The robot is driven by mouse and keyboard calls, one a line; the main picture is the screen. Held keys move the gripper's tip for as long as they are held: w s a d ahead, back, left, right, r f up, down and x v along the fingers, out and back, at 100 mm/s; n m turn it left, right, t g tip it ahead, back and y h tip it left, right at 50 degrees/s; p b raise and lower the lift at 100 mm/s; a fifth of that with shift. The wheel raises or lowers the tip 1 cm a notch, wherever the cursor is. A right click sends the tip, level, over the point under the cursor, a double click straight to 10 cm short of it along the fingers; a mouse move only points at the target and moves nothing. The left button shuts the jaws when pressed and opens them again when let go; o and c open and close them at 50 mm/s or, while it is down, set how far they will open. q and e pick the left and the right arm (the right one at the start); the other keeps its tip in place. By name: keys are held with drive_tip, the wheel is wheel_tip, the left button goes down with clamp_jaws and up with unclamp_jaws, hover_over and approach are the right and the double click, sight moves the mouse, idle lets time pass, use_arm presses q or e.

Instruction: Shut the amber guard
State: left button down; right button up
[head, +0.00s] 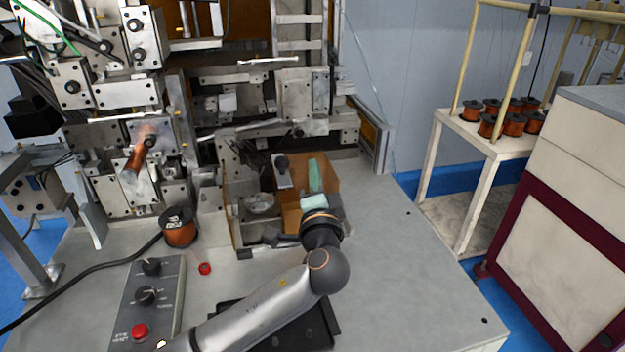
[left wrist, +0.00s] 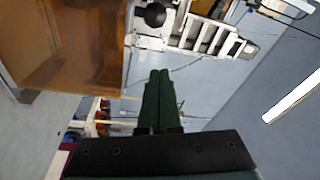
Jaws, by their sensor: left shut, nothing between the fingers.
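The amber guard (head: 328,172) is a translucent orange-brown panel in the middle of the winder's front in the head view. It fills the upper left of the left wrist view (left wrist: 60,45). A black knob (head: 281,161) on a metal plate is just left of my gripper; a black knob also shows in the left wrist view (left wrist: 154,14). My left gripper (head: 313,163), with green fingers, is shut and empty, and overlaps the guard in the head view. Contact with it cannot be told. The gripper and wrist hide part of the guard. My right gripper is not in view.
A copper spool (head: 180,227) and a control box (head: 150,300) with a red button stand at the left of the grey table (head: 405,270). A white side table (head: 480,135) holds several copper spools. The table's right side is clear.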

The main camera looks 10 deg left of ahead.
sight(296, 179)
use_arm(q)
drive_tip(key=b+x, duration=0.1)
drive_tip(key=x, duration=0.4)
drive_tip(key=shift+w+a, duration=0.15)
drive_tip(key=shift+w, duration=0.25)
drive_tip(key=s+a, duration=0.1)
drive_tip(key=a+f+p, duration=0.1)
drive_tip(key=shift+s+a, duration=0.35)
drive_tip(key=shift+s+a+f, duration=0.15)
drive_tip(key=shift+a+f, duration=0.05)
drive_tip(key=shift+a, duration=0.05)
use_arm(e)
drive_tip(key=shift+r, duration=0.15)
